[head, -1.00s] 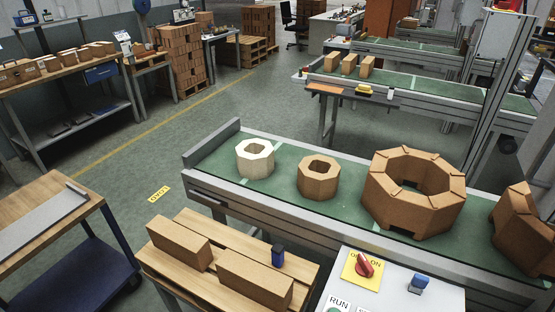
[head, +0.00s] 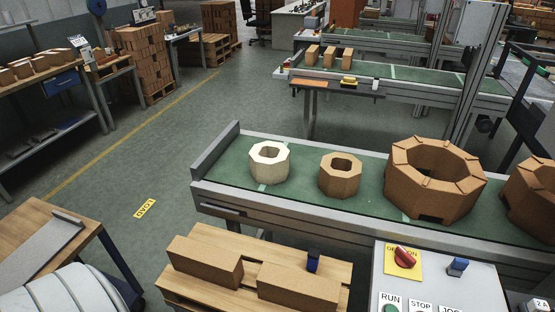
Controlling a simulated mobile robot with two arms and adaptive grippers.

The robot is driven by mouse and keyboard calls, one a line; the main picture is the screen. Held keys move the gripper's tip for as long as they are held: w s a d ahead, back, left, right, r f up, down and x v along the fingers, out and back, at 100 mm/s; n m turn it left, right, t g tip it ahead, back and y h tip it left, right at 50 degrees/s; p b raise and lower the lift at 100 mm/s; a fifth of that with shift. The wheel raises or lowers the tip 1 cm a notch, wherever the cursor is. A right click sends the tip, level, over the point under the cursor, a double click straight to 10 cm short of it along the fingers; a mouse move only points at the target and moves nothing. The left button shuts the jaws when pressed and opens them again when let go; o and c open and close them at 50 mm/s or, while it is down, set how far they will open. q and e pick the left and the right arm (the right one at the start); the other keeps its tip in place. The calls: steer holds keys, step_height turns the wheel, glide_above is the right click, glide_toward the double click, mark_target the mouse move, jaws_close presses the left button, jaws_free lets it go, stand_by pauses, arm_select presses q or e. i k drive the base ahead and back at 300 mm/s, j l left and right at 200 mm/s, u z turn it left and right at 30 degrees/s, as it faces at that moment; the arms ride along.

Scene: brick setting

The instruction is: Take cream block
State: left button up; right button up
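The cream block (head: 269,164) is a small pale octagonal ring with a hole through its top. It sits upright near the left end of the green conveyor belt (head: 222,166), left of a small brown octagonal block (head: 340,176). Nothing touches it. Neither of my grippers shows in the head view. A white rounded part of my own body shows at the bottom left.
A large brown octagonal ring (head: 432,180) and another brown block (head: 530,192) stand farther right on the belt. Open floor lies left of the conveyor.

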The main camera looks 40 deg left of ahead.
mark_target(269, 161)
steer(key=k+j, duration=0.15)
steer(key=j, duration=0.25)
steer(key=k+j+z, duration=0.1)
steer(key=j, duration=0.3)
steer(key=k+j, duration=0.15)
steer(key=j, duration=0.2)
steer(key=k+j+z, duration=0.1)
steer(key=j, duration=0.3)
steer(key=k+j, duration=0.2)
steer(key=j, duration=0.15)
steer(key=k+j, duration=0.15)
steer(key=j, duration=0.25)
steer(key=z, duration=0.05)
